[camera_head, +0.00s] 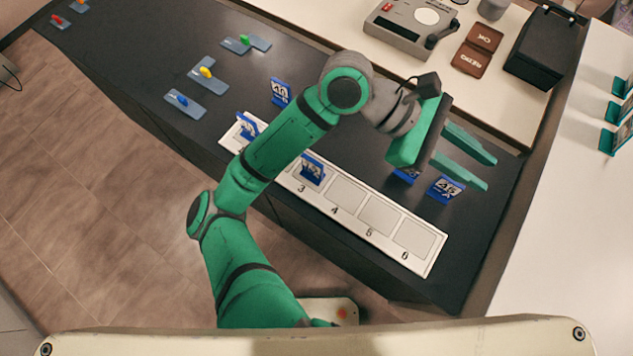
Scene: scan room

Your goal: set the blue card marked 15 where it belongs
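A white strip (344,194) with numbered square slots lies along the dark counter's front edge; 4, 5 and 6 are empty. One blue card (312,169) stands at slot 3; its number is too small to read surely. Another blue card (247,127) stands at the strip's left end, partly behind my arm. Behind the strip stand a blue card (280,92) that looks like 40, a blue card (446,188) that looks like 45 or 46, and a mostly hidden blue card (405,174). I cannot tell which is 15. My gripper (488,173) is open and empty, above the counter's right part.
Grey plates with blue (183,100), yellow (206,72) and green (244,40) pieces lie at the counter's back left. A grey device (412,28), brown pads (471,60) and a black box (548,47) stand behind. Teal holders (614,138) line the right.

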